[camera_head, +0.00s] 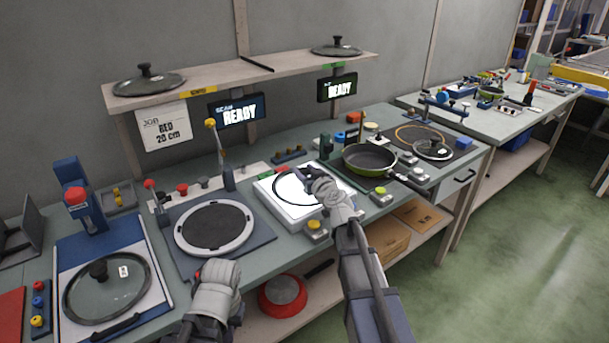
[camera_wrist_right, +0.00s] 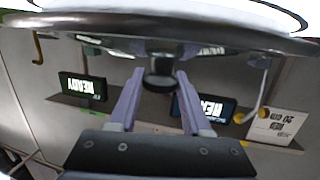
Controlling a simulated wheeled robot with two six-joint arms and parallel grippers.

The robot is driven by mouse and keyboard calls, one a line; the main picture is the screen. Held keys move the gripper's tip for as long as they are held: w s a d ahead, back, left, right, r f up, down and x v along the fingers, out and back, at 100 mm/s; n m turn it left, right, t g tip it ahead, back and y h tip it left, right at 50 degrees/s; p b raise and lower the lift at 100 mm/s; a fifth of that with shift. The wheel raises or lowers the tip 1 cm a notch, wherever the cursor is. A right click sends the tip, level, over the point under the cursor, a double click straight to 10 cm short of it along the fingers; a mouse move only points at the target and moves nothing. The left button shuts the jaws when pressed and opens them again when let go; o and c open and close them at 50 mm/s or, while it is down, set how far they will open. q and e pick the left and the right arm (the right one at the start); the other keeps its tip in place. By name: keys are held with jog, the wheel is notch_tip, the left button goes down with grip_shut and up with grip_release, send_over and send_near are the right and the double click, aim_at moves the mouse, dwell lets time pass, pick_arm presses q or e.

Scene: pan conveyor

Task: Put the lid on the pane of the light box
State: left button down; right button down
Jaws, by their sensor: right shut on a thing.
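The light box (camera_head: 270,203) stands mid-bench with a bright white pane (camera_head: 290,187). A glass lid with a dark rim (camera_head: 279,195) is over the pane, partly hidden behind my right gripper (camera_head: 318,184). In the right wrist view, my right gripper (camera_wrist_right: 158,95) is shut on the black knob of the lid (camera_wrist_right: 160,45), with the glowing pane (camera_wrist_right: 215,8) close beyond the rim. Whether the lid touches the pane, I cannot tell. My left gripper (camera_head: 217,275) is low in front of the bench; its fingers are not clear.
A green pan (camera_head: 369,160) stands right of the light box. A round ringed plate (camera_head: 213,229) is to its left. Other lids lie on the left panel (camera_head: 105,292), the shelf (camera_head: 240,72) and the bench's right end (camera_head: 433,149). Small buttons line the front edge.

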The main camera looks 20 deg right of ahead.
jog(key=shift+f, duration=0.1)
jog(key=shift+c, duration=1.7)
grip_release()
jog(key=shift+s+r, duration=0.2)
jog(key=p+v, duration=0.1)
jog(key=v, duration=1)
jog(key=shift+s+p, duration=0.3)
jog(key=shift+p, duration=0.1)
jog(key=shift+d, duration=0.1)
